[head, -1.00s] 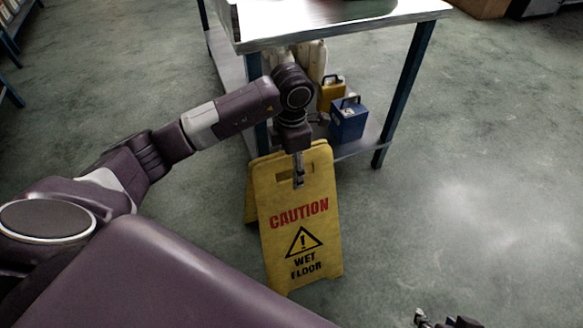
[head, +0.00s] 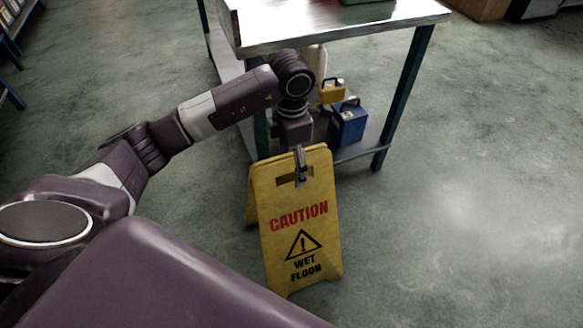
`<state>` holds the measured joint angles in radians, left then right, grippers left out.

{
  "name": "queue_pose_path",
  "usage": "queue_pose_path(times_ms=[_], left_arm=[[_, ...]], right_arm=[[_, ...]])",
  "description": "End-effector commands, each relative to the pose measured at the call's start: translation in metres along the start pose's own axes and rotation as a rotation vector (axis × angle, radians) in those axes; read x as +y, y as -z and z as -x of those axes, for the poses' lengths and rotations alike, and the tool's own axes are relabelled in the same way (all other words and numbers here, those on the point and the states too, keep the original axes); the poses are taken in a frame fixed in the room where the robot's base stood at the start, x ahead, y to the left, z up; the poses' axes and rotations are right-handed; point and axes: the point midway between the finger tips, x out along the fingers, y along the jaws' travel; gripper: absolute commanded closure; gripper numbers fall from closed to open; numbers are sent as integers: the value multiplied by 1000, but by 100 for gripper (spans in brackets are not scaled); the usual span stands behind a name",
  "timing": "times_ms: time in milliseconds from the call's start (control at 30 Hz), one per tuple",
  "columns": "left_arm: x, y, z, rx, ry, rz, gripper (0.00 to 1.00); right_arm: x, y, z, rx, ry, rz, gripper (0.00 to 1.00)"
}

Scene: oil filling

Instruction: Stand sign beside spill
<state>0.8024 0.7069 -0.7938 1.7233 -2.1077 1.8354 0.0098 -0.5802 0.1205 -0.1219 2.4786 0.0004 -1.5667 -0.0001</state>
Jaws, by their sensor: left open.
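The yellow caution sign (head: 312,240) stands on the floor as an open A-frame, its front face with the wet-floor text toward me. My left gripper (head: 300,166) is at the sign's top, by the handle slot. It is open, with a finger showing in front of the slot. Whether the other finger is behind the panel is hidden. A pale, shiny patch (head: 490,215) lies on the floor to the right; I cannot tell whether it is the spill or a reflection. My right gripper is out of view.
A metal-topped table (head: 330,28) with blue legs stands just behind the sign. Its lower shelf holds a blue can (head: 348,124), a yellow can (head: 332,92) and a pale container. The floor to the right is clear.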

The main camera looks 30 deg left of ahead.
Motion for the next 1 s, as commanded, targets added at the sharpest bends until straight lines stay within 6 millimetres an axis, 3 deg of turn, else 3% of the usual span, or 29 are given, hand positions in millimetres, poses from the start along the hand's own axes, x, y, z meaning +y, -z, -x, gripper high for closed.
queue_pose_path(times_ms=[33,200,400,1000], left_arm=[[2,-1,18,-5,-6,0,28],[2,-1,53,-3,-5,1,28],[1,0,77,-1,-2,1,28],[0,0,82,-1,-1,1,28]], right_arm=[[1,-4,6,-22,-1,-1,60],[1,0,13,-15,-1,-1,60],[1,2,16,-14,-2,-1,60],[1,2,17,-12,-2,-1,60]])
